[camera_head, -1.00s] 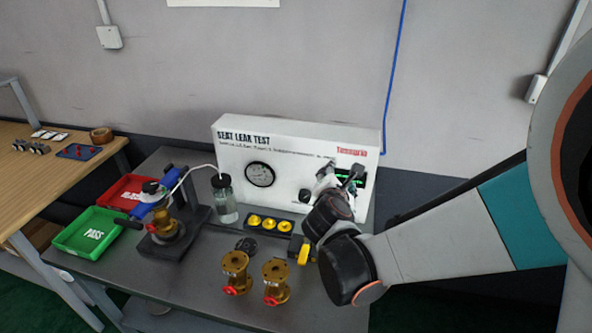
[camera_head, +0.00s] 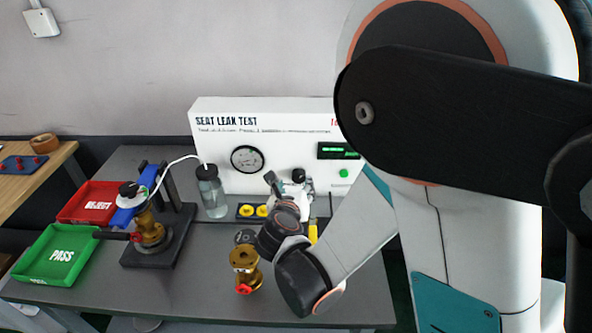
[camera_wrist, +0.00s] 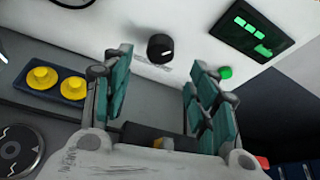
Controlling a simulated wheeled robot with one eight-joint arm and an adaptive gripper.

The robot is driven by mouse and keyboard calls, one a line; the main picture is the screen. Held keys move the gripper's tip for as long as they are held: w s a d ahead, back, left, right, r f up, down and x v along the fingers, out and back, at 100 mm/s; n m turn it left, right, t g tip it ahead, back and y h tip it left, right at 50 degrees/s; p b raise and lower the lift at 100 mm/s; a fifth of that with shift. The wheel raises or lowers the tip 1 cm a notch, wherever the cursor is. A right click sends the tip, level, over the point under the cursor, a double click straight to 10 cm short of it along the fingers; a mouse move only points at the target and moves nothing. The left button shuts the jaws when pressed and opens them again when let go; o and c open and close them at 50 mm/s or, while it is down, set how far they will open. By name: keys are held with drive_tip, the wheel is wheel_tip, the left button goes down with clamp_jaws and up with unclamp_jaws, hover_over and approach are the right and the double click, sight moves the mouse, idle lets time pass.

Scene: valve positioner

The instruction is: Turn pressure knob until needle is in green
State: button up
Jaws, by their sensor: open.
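The white seat leak test panel (camera_head: 215,130) stands at the back of the bench. Its round dark gauge (camera_head: 247,159) faces me, but the needle and any green band are too small to read. The black pressure knob (camera_wrist: 160,47) with a white mark is on the panel face. In the head view the knob (camera_head: 298,175) shows just above my gripper. My gripper (camera_wrist: 152,85) is open, its two teal-padded fingers pointing at the panel. The knob lies beyond the fingertips, in the gap between them, and looks untouched.
A lit green display (camera_wrist: 250,27) and green button (camera_wrist: 225,72) are right of the knob. Yellow parts in a tray (camera_wrist: 42,98) lie low on the left. A bottle (camera_head: 211,190), brass valve (camera_head: 244,265), clamp stand, red tray (camera_head: 80,203) and green tray (camera_head: 30,262) share the bench.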

sight(298, 178)
drive_tip(key=b+x, duration=0.1)
drive_tip(key=x, duration=0.6)
drive_tip(key=shift+w+b, duration=0.15)
drive_tip(key=shift+b, duration=0.25)
drive_tip(key=shift+c, duration=0.3)
drive_tip(key=c, duration=1)
